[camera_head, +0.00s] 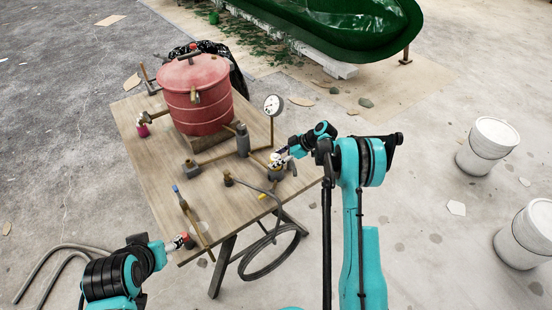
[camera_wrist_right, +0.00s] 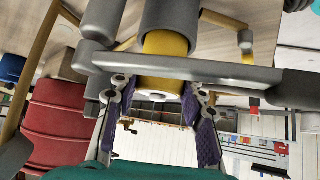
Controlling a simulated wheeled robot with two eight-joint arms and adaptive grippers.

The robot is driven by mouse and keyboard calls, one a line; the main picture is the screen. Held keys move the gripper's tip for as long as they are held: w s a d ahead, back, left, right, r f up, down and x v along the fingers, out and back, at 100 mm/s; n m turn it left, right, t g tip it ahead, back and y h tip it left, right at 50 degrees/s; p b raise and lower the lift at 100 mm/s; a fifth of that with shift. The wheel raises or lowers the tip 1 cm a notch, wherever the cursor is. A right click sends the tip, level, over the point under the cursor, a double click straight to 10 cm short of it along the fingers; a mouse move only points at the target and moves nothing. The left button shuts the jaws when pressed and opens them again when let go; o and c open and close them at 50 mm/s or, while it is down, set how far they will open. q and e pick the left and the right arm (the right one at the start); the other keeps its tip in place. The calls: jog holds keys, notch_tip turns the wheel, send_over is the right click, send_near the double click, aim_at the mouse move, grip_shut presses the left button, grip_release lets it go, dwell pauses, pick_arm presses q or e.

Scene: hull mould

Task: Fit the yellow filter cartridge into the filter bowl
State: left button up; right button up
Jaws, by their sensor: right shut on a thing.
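My right gripper (camera_head: 281,158) is over the right side of the table, at the pipework. In the right wrist view, which looks upside down, its purple-padded fingers (camera_wrist_right: 160,94) are shut around the end of the yellow filter cartridge (camera_wrist_right: 165,43). The cartridge lines up with a grey cylinder (camera_wrist_right: 170,14), which looks like the filter bowl, and its far end seems to be inside it. A grey bar (camera_wrist_right: 230,75) crosses in front of the cartridge, so the depth is unclear. My left gripper (camera_head: 184,241) is at the table's near left corner; its fingers are too small to read.
A red pot (camera_head: 196,100) stands on the wooden table (camera_head: 165,165), with a pressure gauge (camera_head: 273,105) beside it. A brass rod (camera_head: 195,220) lies near the front. A dark hose (camera_head: 265,240) hangs off the edge. White buckets (camera_head: 488,145) stand at right.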

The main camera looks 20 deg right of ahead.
jog(key=shift+f, duration=0.8)
jog(key=o, duration=1.3)
jog(key=v, duration=1.2)
